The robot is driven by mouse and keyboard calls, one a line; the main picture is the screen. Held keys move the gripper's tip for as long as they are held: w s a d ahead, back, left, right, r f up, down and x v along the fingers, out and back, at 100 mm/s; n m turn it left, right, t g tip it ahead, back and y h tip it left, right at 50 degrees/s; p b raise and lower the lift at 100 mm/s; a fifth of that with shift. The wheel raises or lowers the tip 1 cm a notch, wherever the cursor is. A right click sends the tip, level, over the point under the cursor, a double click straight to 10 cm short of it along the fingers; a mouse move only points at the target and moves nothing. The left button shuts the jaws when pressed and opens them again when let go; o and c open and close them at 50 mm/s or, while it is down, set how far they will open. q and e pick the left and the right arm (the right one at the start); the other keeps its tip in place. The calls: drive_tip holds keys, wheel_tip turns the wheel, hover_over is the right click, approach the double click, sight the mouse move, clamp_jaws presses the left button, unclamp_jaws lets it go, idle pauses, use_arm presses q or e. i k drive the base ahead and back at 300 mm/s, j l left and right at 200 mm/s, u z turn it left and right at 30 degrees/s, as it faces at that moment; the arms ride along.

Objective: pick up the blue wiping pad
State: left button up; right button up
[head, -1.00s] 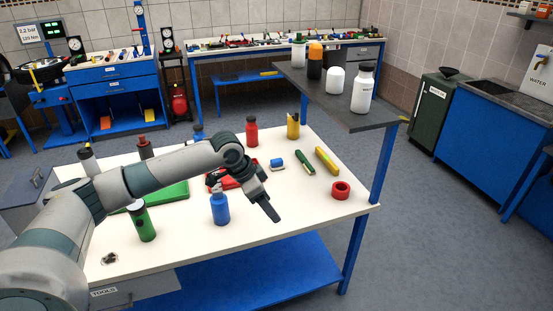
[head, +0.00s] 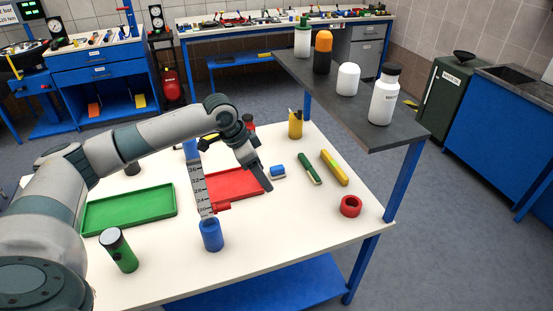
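The wiping pad (head: 277,172) is a small block with a blue top and a pale base. It lies on the white table, right of the red tray, in the head view. My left gripper (head: 265,181) points down just left of and slightly in front of the pad. Its dark fingers overlap the red tray's right edge in the picture. A small gap shows between the fingers and the pad. The fingers overlap from this angle, so their opening is hidden. My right gripper is not in view.
The red tray (head: 234,184), a marked scale (head: 201,190) and a blue cylinder (head: 211,236) are left. A raised dark shelf (head: 345,100) overhangs the right side.

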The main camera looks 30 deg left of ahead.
sight(278, 172)
drive_tip(key=i+j, duration=0.75)
drive_tip(key=i, duration=0.1)
